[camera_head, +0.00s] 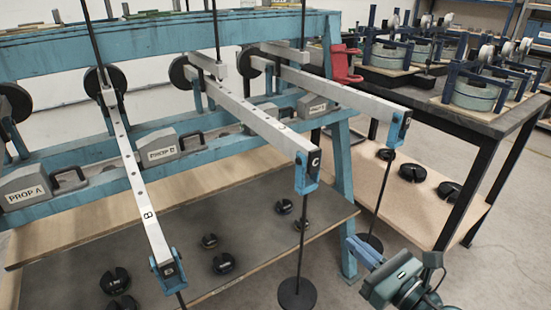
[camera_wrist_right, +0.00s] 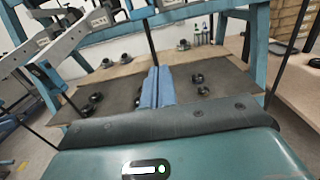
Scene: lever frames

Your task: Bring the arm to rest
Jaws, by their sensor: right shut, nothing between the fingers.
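My right gripper (camera_head: 364,250) is low at the right in the camera_head view, its blue fingers together and empty. In the right wrist view the shut fingers (camera_wrist_right: 156,86) point toward the lower shelf. Several long grey lever arms reach forward from the blue frame: one marked B (camera_head: 137,170), one marked C (camera_head: 255,120) and one at the right (camera_head: 335,91). All three slope down toward the front and end in blue brackets. A rod with a black disc (camera_head: 297,294) hangs from arm C. Grey handled props, including PROP A (camera_head: 28,190), sit on the frame's rail. My left gripper is out of view.
Slotted black weights (camera_head: 223,263) lie on the lower shelf (camera_head: 190,225). A red part (camera_head: 343,64) is at the frame's right end. A dark table (camera_head: 475,118) with blue apparatus stands at the right. Floor (camera_head: 500,270) is clear at the lower right.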

